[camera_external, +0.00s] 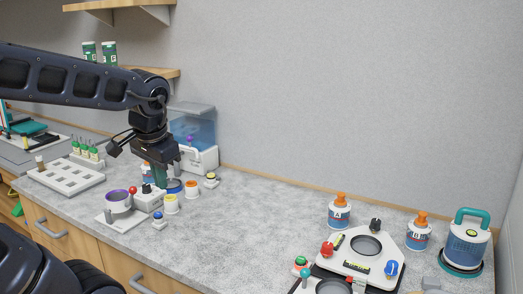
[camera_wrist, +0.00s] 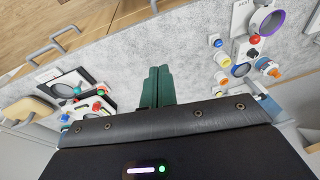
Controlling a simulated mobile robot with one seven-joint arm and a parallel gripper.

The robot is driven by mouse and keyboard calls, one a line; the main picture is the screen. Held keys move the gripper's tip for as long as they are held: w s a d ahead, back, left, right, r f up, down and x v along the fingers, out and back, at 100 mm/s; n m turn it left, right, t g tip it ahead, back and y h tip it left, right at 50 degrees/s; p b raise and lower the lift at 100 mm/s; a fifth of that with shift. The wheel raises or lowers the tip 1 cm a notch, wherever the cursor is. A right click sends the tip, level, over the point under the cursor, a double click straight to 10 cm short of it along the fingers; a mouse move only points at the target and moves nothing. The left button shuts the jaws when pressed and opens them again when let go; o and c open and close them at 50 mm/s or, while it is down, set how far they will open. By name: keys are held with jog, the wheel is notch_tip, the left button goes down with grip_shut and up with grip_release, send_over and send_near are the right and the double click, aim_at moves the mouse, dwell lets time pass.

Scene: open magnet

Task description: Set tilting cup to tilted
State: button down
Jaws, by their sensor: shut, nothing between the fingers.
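The tilting cup (camera_external: 118,201) is white with a purple rim and stands in a white holder on the counter at the left. Its opening faces upward and it looks about upright. It also shows at the top right of the wrist view (camera_wrist: 267,21). A red knob (camera_external: 133,190) is on the white block beside it; it shows in the wrist view too (camera_wrist: 255,39). My gripper (camera_external: 160,180) points down, right of and behind the cup, apart from it. Its green fingers (camera_wrist: 157,86) are together and empty. The fingertips are partly obscured in the external view.
Yellow (camera_external: 171,204) and orange (camera_external: 191,189) capped containers and a small blue-topped button (camera_external: 157,217) crowd the area right of the cup. A white rack (camera_external: 66,176) lies left. A blue-windowed dispenser (camera_external: 192,135) stands behind. The counter's middle is clear.

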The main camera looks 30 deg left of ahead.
jog(key=w+a+f+m+g+y, duration=0.3)
jog(key=w+a+f+m+y, duration=0.2)
jog(key=w+f+y, duration=0.2)
jog(key=w+a+f+m+g+y, duration=0.4)
jog(key=w+a+f+y, duration=0.1)
jog(key=w+f, duration=0.6)
jog(key=shift+w+m+y, duration=0.4)
jog(key=shift+w+y, duration=0.3)
jog(key=shift+y, duration=0.2)
jog(key=shift+g, duration=0.3)
jog(key=x, duration=1)
jog(key=shift+s+a+r, duration=0.6)
jog(key=shift+a+r, duration=0.1)
jog(key=shift+a, duration=0.1)
jog(key=shift+s+a+r, duration=0.35)
jog(key=shift+a+r, duration=0.05)
jog(key=shift+a, duration=0.2)
jog(key=shift+r, duration=0.1)
